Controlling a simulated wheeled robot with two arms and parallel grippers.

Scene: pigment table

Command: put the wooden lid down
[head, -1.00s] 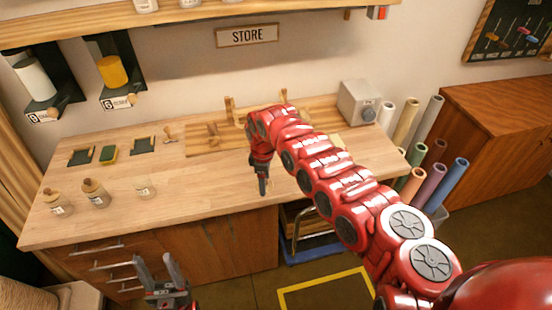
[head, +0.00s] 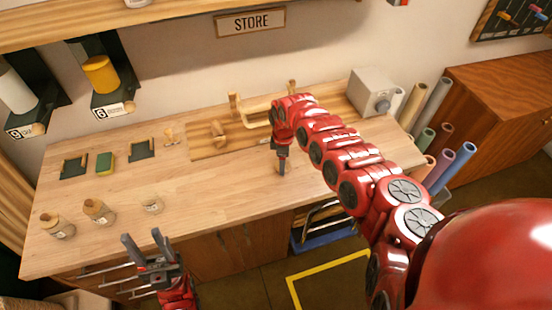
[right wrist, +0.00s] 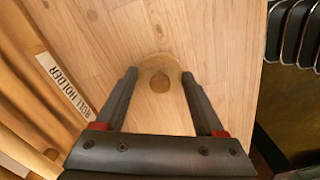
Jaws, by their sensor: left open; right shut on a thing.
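My right gripper (head: 282,168) points down close over the table's right front part. It is shut on the wooden lid, a small round pale lid with a darker knob, which shows between the fingertips in the right wrist view (right wrist: 160,80). In the head view the lid is mostly hidden by the gripper. I cannot tell whether it touches the tabletop (head: 215,185). My left gripper (head: 148,245) is open and empty in front of the table's front edge. A small jar without a lid (head: 153,206) stands at the table's left front.
Two jars with wooden stoppers, one left (head: 57,227) and one beside it (head: 98,211), stand near the left edge. A wooden board with a rack (head: 235,135) and a grey box (head: 372,92) are at the back. Tabletop between the open jar and my right gripper is clear.

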